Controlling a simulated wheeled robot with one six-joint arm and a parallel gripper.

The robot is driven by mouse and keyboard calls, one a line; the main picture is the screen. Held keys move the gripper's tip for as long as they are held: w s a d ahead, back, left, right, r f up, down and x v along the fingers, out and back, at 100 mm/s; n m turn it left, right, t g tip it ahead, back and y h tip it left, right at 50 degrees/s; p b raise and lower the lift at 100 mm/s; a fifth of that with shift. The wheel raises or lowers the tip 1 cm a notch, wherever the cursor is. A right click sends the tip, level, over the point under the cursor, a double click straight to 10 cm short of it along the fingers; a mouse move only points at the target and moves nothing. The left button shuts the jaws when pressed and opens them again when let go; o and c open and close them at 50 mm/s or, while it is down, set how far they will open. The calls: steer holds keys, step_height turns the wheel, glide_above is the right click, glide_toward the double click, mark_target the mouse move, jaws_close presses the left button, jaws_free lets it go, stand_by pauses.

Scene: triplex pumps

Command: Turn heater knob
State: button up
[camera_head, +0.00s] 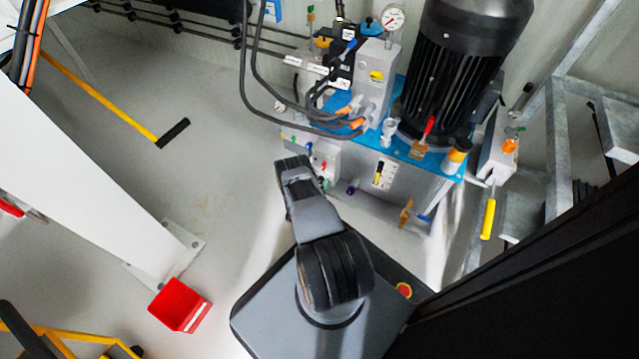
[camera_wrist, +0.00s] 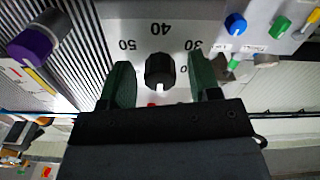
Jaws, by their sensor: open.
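The heater knob (camera_wrist: 159,70) is a black round knob on a pale dial plate, with a white mark at its lower side in the wrist view. The numbers 30, 40 and 50 are printed around it, upside down in this view. My gripper (camera_wrist: 160,62) is open, with one green finger on either side of the knob. Small gaps show between the fingers and the knob. In the head view my arm reaches to the small light box at the pump unit's front left. The knob and my fingertips are hidden there.
A purple knob (camera_wrist: 35,46) stands left of the dial; a blue knob (camera_wrist: 236,23) and a green knob (camera_wrist: 281,27) stand to its right. The pump unit has a blue top (camera_head: 432,158) and a black motor (camera_head: 455,75). A red bin (camera_head: 180,304) sits on the floor.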

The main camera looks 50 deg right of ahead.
steer(key=shift+d, duration=0.1)
steer(key=c, duration=0.9)
steer(key=shift+n, duration=0.3)
steer(key=n, duration=0.5)
steer(key=shift+n, duration=0.4)
steer(key=n, duration=0.5)
steer(key=shift+n, duration=0.3)
steer(key=o, duration=0.9)
